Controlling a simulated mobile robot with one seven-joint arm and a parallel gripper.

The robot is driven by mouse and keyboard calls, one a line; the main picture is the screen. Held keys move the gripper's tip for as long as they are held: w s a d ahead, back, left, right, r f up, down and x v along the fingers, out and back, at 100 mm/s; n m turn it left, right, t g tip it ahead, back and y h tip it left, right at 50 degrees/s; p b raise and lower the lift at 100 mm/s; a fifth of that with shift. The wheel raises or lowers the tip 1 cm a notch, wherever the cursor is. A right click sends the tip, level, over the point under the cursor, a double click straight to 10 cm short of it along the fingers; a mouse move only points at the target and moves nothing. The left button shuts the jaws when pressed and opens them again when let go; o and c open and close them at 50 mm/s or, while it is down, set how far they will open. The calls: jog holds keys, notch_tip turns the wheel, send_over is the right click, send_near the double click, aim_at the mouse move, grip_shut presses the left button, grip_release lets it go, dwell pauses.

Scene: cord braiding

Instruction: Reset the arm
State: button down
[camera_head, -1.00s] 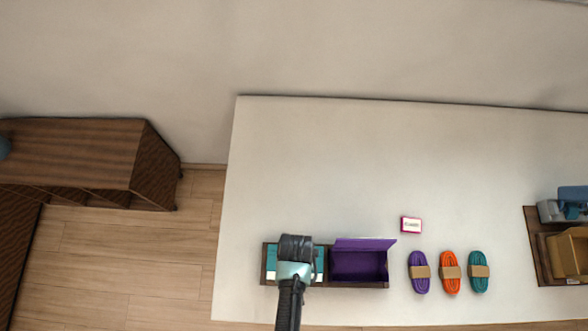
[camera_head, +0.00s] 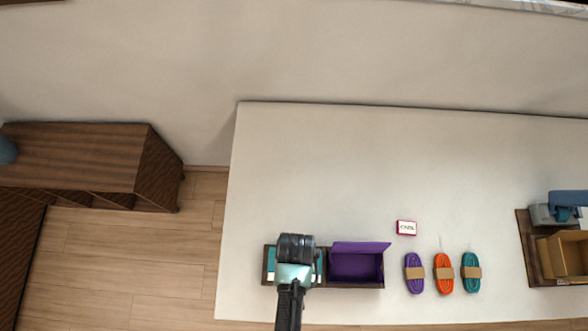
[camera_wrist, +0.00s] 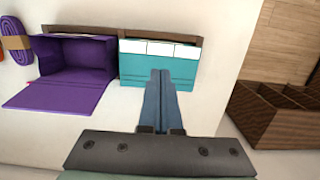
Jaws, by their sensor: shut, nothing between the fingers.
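My gripper (camera_wrist: 160,101) is shut and empty. In the wrist view its fingers point at the teal box (camera_wrist: 137,66), overlapping its front face; I cannot tell if they touch it. In the head view my arm end hides most of the teal box (camera_head: 270,264). The purple box (camera_head: 355,267) stands open right beside it, its flap (camera_head: 360,247) folded outward. The flap also shows in the wrist view (camera_wrist: 57,95). Both boxes sit in a brown wooden holder (camera_head: 340,286).
On the white table (camera_head: 330,150) lie a purple cord bundle (camera_head: 415,284), an orange one (camera_head: 443,285), a teal one (camera_head: 471,285) and a small card (camera_head: 406,228). A wooden tray (camera_head: 523,225) with a tan box (camera_head: 566,258) is at right. A wooden cabinet (camera_head: 90,155) stands left.

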dwell(0.4)
jog(key=w+d+r+t+b, duration=0.1)
jog(key=w+r+t+b, duration=0.25)
jog(key=w+r, duration=0.5)
jog(key=w+d+r+t+b, duration=0.15)
jog(key=w+r+t, duration=0.3)
jog(key=w, duration=0.65)
jog(key=w+r+t+b, duration=0.3)
jog(key=w+r, duration=0.4)
jog(key=w, duration=0.3)
jog(key=w+r+t+b, duration=0.2)
jog(key=r+t, duration=0.1)
jog(key=r, duration=0.6)
jog(key=w+r+t+b, duration=0.2)
jog(key=w+r+t, duration=0.15)
jog(key=r, duration=0.55)
jog(key=s+r+t+b, duration=0.1)
jog(key=s+r+t, duration=0.2)
jog(key=r, duration=0.6)
jog(key=s+a+r+t+b, duration=0.1)
jog(key=s+r+t+b, duration=0.1)
jog(key=s+r+t, duration=0.2)
jog(key=s+a+r+t+b, duration=0.1)
jog(key=s+r+t, duration=0.3)
jog(key=s+r, duration=0.4)
notch_tip(320, 180, up, 6)
jog(key=shift+s+a+f+b, duration=0.2)
jog(key=shift+s+b, duration=0.05)
jog(key=shift+b, duration=0.5)
